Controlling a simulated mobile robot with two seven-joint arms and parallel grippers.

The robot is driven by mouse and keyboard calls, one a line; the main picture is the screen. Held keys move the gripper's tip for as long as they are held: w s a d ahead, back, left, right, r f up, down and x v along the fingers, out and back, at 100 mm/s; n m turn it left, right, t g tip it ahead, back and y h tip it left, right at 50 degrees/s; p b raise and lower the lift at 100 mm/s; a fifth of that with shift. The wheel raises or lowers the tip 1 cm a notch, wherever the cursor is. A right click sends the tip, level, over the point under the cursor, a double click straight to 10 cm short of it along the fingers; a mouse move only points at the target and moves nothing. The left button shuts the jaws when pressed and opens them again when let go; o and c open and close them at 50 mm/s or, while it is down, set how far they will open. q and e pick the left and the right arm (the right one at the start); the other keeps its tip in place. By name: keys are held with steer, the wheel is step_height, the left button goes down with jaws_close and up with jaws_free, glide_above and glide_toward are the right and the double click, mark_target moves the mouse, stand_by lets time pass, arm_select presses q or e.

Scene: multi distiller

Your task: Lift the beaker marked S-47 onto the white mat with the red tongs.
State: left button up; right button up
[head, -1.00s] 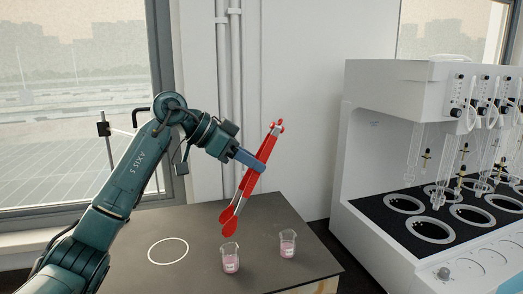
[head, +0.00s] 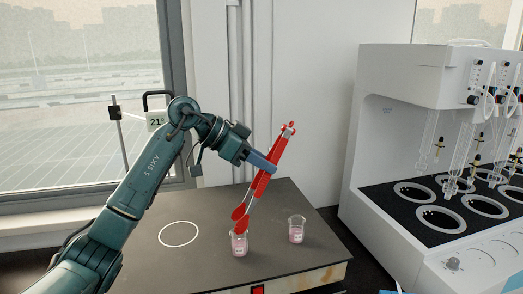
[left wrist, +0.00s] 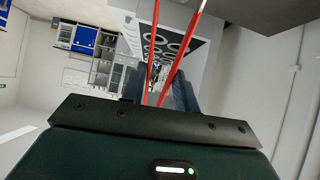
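My left gripper (head: 262,162) is shut on the red tongs (head: 265,180), which slant down to the left. The tongs' two rounded red tips are slightly apart, just at the rim of the nearer beaker (head: 239,244); I cannot tell whether they touch it. In the left wrist view, the red tongs (left wrist: 172,72) run up from between the blue-grey fingers. A second beaker (head: 297,230) stands to the right. Both beakers hold pink liquid and have small labels I cannot read. A white ring (head: 163,236) marks the dark tabletop on the left; no solid white mat shows. My right gripper is out of view.
The dark tabletop (head: 205,265) is clear around the ring. A white multi-station distiller (head: 400,85) with glass tubes and round openings stands at the right. Wall pipes are behind the tongs.

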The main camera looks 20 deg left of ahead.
arm_select(q)
step_height(320, 180, down, 6)
steer(key=shift+r+b, duration=0.1)
steer(key=shift+b, duration=0.45)
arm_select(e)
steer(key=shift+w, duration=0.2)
arm_select(q)
steer(key=shift+o, duration=0.2)
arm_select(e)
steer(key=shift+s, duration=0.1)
arm_select(q)
steer(key=c, duration=0.6)
step_height(320, 180, up, 3)
steer(key=shift+r+p, duration=0.15)
steer(key=shift+p, duration=0.55)
step_height(320, 180, up, 9)
steer(key=shift+f, duration=0.2)
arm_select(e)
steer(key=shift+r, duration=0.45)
arm_select(q)
steer(key=shift+s+f, duration=0.1)
